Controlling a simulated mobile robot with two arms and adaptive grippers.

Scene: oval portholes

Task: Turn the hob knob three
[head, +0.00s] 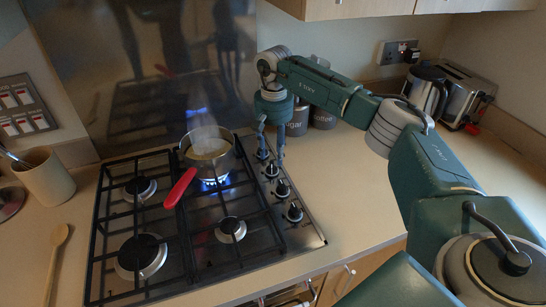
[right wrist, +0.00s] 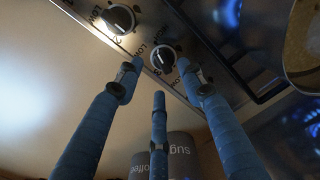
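The hob (head: 205,262) has a column of black knobs on its right side. The knob nearest my right gripper (head: 272,170) stands just in front of its fingertips; in the right wrist view this knob (right wrist: 163,57) lies between and a little beyond the spread fingers, with what looks like a 3 beside it. A neighbouring knob (right wrist: 120,20) has what looks like a 2. My right gripper (head: 271,155) is open and points down; its fingers (right wrist: 158,80) hold nothing, and contact with the knob cannot be told. My left gripper is not in view.
A steaming pan (head: 222,165) with a red handle (head: 180,188) sits over a blue flame at the back-right burner, close to my gripper. Sugar and coffee canisters (head: 324,118) stand behind my arm. A kettle (head: 427,88) and toaster (head: 466,95) are farther right.

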